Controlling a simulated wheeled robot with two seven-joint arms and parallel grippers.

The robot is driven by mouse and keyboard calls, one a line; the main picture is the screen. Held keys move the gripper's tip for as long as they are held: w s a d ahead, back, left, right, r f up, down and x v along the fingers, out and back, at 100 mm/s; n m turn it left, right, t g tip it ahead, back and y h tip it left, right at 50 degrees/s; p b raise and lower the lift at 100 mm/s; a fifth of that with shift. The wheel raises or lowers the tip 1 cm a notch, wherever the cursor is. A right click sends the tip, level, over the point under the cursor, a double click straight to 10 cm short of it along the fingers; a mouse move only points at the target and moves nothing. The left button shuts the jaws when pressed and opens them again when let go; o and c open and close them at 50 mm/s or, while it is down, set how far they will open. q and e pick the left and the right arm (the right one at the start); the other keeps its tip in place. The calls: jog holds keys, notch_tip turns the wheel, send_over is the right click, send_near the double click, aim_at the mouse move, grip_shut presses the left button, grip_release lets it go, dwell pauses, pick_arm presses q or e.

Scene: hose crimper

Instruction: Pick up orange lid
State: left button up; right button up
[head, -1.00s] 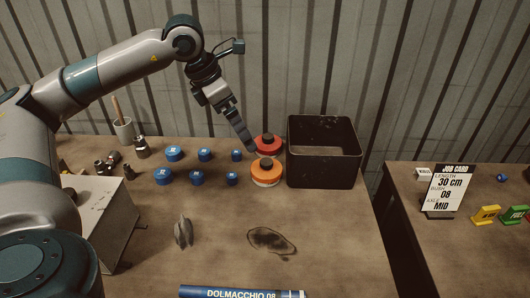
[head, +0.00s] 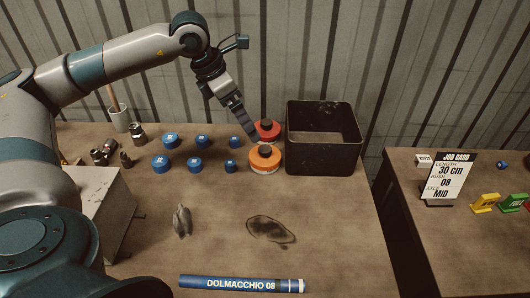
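The orange lid (head: 265,160) is a round orange disc with a dark knob on top, on the brown table left of the black bin. A red lid (head: 268,130) with a dark top sits just behind it. My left gripper (head: 255,140) comes down from the upper left, with its fingertips close to the orange lid's knob and the red lid's left side. I cannot tell whether it touches either lid, or whether its fingers are apart. My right gripper does not show.
A black open bin (head: 324,165) stands right of the lids. Several blue caps (head: 202,142) lie to the left, with metal fittings (head: 104,152) and a cup (head: 119,120) beyond. A blue marker-like tube (head: 240,284) lies at the front. A job card (head: 446,180) stands on the right table.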

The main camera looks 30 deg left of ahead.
aim_at(262, 149)
pick_arm(q)
jog(key=p+x, duration=0.2)
jog(key=x, duration=0.5)
jog(key=shift+w+d+f+p, duration=0.1)
jog(key=shift+w+f+p, duration=0.05)
jog(key=shift+f+p, duration=0.15)
jog(key=shift+w+d+f, duration=0.1)
jog(key=shift+w+f, duration=0.05)
jog(key=shift+f, duration=0.4)
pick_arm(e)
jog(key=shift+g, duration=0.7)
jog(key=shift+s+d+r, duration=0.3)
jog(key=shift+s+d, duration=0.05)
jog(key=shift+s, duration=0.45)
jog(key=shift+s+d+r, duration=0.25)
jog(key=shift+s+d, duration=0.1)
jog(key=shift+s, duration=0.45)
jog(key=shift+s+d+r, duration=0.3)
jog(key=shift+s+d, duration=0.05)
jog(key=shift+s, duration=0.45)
